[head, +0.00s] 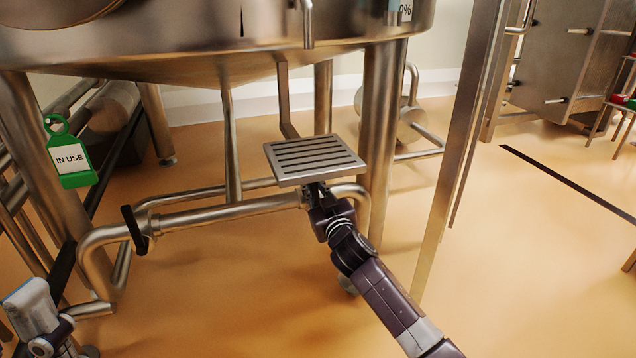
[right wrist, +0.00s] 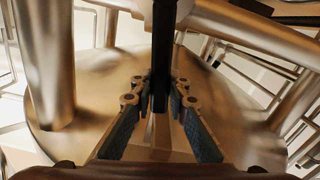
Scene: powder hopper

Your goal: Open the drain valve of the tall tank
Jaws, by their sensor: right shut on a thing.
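The tall tank (head: 215,65) is a steel vessel on legs across the top of the head view. A steel pipe (head: 225,212) runs low beneath it, with a black lever handle (head: 135,230) at its left part. My right gripper (head: 317,190) is at the pipe's right end, just under a slatted steel plate (head: 315,160) that partly hides it. In the right wrist view, my right gripper (right wrist: 160,95) is shut on an upright black handle (right wrist: 163,55). What that handle joins is hidden in the head view.
A green IN USE tag (head: 68,152) hangs on the tank's left leg. Another black bar (head: 62,272) and a grey fitting (head: 32,310) are at the lower left. A steel post (head: 460,140) stands right of my arm.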

